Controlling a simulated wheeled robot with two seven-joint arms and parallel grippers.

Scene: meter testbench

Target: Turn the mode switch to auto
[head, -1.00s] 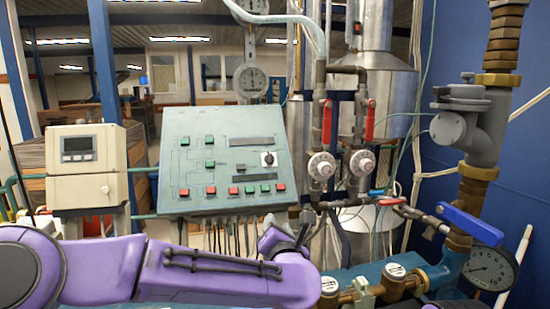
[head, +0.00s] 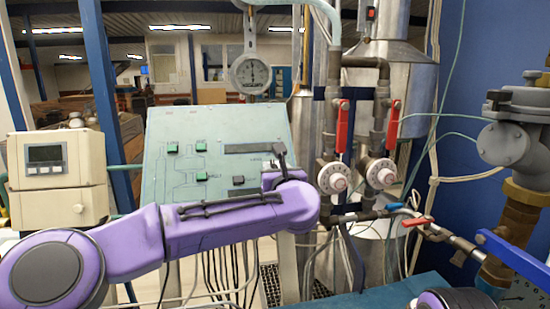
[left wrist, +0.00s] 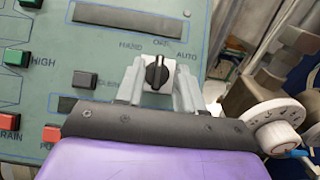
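The mode switch (left wrist: 157,73) is a black knob on a white plate, on the green control panel (head: 165,135). In the left wrist view the labels HAND, OFF and AUTO run above it, and the knob stands roughly upright, towards OFF. My left gripper (left wrist: 160,80) is open, with one grey finger on each side of the knob. Gaps seem to show between fingers and knob; contact cannot be told. In the head view my left gripper (head: 279,156) is at the panel's right side, and my arm hides the switch and the panel's lower part. My right gripper is not in view.
Green, red and black buttons surround the switch, including a black one (left wrist: 85,80) left of the fingers. White round valve dials (head: 333,178) and pipes with red levers (head: 342,125) stand close right of my gripper. A beige meter box (head: 58,165) is at the left.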

